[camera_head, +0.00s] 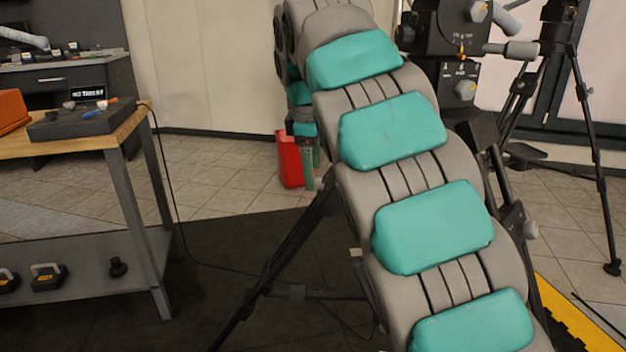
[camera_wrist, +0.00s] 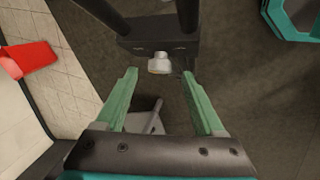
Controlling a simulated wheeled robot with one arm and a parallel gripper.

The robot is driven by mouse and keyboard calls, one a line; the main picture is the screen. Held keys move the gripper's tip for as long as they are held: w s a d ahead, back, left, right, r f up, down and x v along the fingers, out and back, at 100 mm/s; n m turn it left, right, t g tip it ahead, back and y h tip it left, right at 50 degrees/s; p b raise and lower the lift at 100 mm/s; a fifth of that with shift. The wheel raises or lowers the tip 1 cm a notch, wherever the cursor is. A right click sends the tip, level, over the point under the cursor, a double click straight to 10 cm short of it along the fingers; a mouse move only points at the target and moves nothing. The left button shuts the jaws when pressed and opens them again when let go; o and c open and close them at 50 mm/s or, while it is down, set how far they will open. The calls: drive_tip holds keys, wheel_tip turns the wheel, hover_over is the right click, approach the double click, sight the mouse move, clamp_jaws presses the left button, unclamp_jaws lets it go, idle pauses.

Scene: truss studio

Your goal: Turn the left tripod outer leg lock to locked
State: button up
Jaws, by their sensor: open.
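The tripod's left outer leg (camera_head: 282,252) slants down to the floor in the head view; my grey and teal arm hides much of the tripod. In the wrist view, a black clamp block (camera_wrist: 150,40) joins two dark leg tubes. A pale lock knob (camera_wrist: 159,64) sticks out of its lower face. My gripper (camera_wrist: 159,75) is open, its green fingers on either side of the knob, with gaps and no visible contact. The knob is level with or slightly beyond the fingertips. Whether the lock is locked cannot be told. In the head view, my gripper (camera_head: 313,182) shows small beside the upper leg.
A red container (camera_head: 289,158) stands on the floor behind my gripper. A wood-topped bench (camera_head: 70,142) stands at left, a cable hanging from it. Black equipment with knobs (camera_head: 455,65) and another tripod (camera_head: 590,130) are at right. Dark floor between bench and tripod is mostly clear.

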sight(316, 183)
drive_tip(key=shift+x, duration=1.4)
drive_tip(key=shift+c, duration=0.3)
clamp_jaws()
